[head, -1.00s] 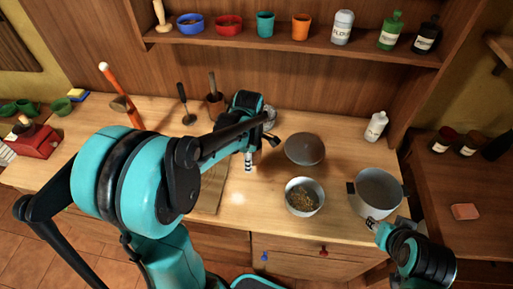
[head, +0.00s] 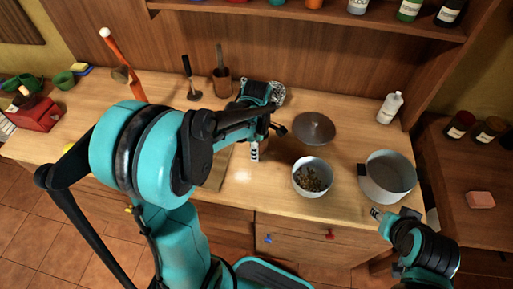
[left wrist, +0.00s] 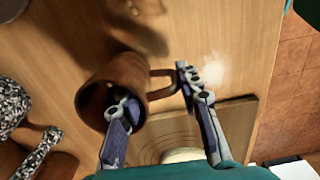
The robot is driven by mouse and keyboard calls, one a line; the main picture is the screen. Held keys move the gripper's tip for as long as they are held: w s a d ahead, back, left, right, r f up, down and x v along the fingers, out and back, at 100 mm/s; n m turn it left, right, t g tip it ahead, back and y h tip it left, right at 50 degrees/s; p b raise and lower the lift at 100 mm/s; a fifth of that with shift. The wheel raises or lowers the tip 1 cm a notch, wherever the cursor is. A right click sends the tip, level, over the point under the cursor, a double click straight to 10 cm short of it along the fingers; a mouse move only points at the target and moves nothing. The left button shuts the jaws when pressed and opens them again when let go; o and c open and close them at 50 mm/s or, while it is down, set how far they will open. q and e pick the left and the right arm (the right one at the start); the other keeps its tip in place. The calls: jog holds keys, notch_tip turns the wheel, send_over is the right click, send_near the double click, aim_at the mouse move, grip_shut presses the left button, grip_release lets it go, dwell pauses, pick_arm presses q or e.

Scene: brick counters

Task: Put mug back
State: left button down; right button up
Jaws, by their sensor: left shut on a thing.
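A brown mug (left wrist: 108,88) with a side handle (left wrist: 163,84) shows in the left wrist view, tilted with its mouth toward the camera. My left gripper (left wrist: 160,95) is around it, one finger at the mouth and the other beyond the handle. It is shut on the mug, above or at the counter; the exact height is unclear. In the head view my left gripper (head: 256,148) is over the middle of the counter, with the mug mostly hidden by my arm. My right gripper (head: 378,214) is beside the pot at the right; its jaws are too small to read.
A bowl of food bits (head: 312,190), a dark round lid (head: 314,127) and a grey pot (head: 365,190) stand right of my left gripper. A wooden board (left wrist: 235,125) lies close by. A brown holder (head: 222,82) and a white bottle (head: 390,107) stand farther back.

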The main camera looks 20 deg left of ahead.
pick_arm(q)
jog(key=shift+f+b, duration=0.5)
jog(key=shift+f, duration=0.1)
jog(key=c, duration=1)
grip_release()
jog(key=shift+r, duration=0.1)
notch_tip(320, 180, up, 12)
jog(key=shift+f, duration=0.1)
jog(key=shift+s+d, duration=0.1)
